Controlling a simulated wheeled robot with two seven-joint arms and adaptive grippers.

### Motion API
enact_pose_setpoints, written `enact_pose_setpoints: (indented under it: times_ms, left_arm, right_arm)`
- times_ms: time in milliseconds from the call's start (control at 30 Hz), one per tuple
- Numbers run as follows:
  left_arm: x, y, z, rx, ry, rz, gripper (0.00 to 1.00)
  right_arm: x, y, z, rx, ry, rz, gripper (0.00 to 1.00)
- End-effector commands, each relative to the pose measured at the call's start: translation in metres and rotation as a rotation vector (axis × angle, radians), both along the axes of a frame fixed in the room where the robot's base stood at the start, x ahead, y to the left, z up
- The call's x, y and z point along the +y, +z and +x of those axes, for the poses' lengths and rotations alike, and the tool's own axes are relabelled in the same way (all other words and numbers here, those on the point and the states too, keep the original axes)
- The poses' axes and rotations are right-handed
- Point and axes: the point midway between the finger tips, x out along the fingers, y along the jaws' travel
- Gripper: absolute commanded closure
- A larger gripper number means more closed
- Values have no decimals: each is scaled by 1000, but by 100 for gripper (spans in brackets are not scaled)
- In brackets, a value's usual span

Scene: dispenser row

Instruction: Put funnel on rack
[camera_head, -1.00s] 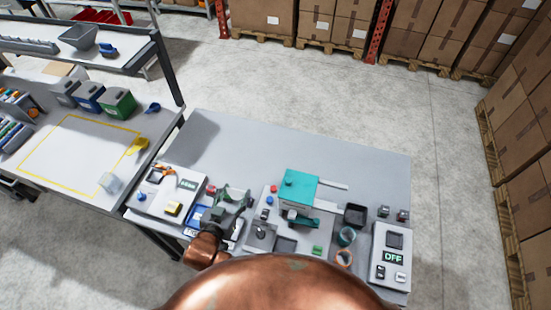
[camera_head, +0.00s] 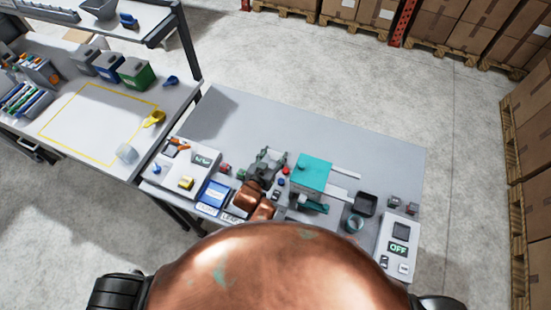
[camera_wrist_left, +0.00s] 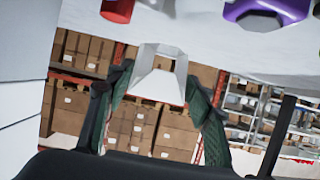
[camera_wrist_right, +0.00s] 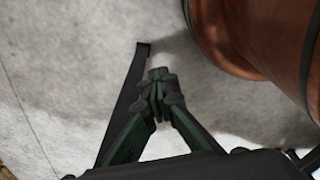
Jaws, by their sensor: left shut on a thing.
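My left gripper (camera_head: 266,163) is over the middle of the grey table, just left of the teal-topped machine (camera_head: 313,172). In the left wrist view my left gripper (camera_wrist_left: 158,100) has its green fingers on both sides of a whitish, flared, see-through piece (camera_wrist_left: 160,77), which looks like the funnel. In the head view the gripper hides it. My right gripper (camera_wrist_right: 158,80) shows in the right wrist view with its fingertips together and nothing between them, above bare floor. I cannot tell which part is the rack.
A white panel (camera_head: 185,170) and a blue tray (camera_head: 213,194) lie left of the gripper. The table's back part (camera_head: 260,120) is clear.

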Motion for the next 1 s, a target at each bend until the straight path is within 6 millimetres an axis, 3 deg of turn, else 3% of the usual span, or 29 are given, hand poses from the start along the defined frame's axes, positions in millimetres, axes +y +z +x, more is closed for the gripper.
enact_pose_setpoints:
  times_ms: [367,767,800,1000]
  left_arm:
    - [-5,-38,7,2,-1,-1,68]
    - [-5,-43,7,1,-1,-1,68]
    - [-5,-44,6,1,-1,-1,51]
    - [-5,-43,7,1,-1,0,37]
  right_arm:
    - [2,0,-8,10,-2,2,100]
    - [-1,-1,-11,15,-1,-2,100]
    - [-2,-1,-11,15,-1,-2,100]
    - [-4,-1,-11,15,0,-4,100]
